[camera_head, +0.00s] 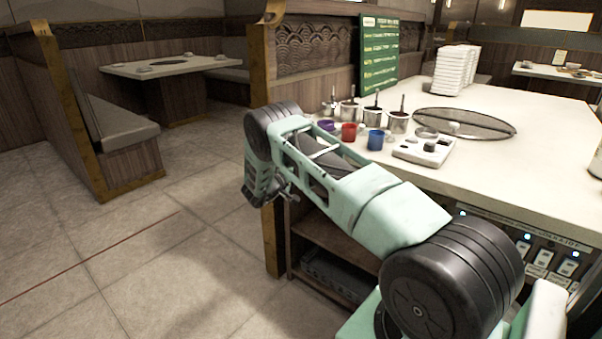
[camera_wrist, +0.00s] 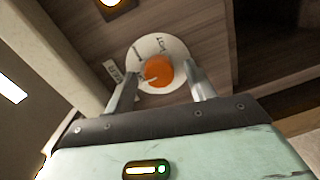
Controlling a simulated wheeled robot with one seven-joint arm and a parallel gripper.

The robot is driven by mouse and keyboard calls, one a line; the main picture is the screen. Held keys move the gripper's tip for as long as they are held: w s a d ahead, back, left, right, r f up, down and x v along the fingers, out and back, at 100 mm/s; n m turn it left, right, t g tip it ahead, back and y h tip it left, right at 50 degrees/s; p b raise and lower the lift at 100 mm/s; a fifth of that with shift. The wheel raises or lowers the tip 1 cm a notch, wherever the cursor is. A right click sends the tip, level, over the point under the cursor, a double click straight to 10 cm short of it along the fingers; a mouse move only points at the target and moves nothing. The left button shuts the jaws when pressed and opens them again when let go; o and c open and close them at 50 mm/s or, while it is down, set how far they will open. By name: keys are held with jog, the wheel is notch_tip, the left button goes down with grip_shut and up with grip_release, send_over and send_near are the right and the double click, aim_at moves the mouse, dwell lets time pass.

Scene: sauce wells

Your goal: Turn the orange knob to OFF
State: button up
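The orange knob (camera_wrist: 158,70) shows in the wrist view at the centre of a round white dial (camera_wrist: 177,48) on a brown wooden panel. A pale pointer mark lies on its lower left. The dial's dark lettering is too small to read surely. My gripper (camera_wrist: 163,72) is open, with one finger to the left of the knob and one to the right. I see a gap on the right; contact on the left is unclear. In the head view my forearm reaches to the counter's left end, and the knob is hidden there.
A small label plate (camera_wrist: 115,71) is beside the dial. The white counter (camera_head: 540,120) holds sauce pots (camera_head: 348,110), coloured cups (camera_head: 375,139), a round grill (camera_head: 465,123) and stacked white plates (camera_head: 456,70). Open shelves (camera_head: 335,249) are below. The floor (camera_head: 120,250) at left is clear.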

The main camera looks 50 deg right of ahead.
jog(key=a+r, duration=0.1)
jog(key=a, duration=1.6)
jog(key=shift+s+a+p, duration=0.15)
jog(key=shift+s+p, duration=0.15)
jog(key=shift+s, duration=0.05)
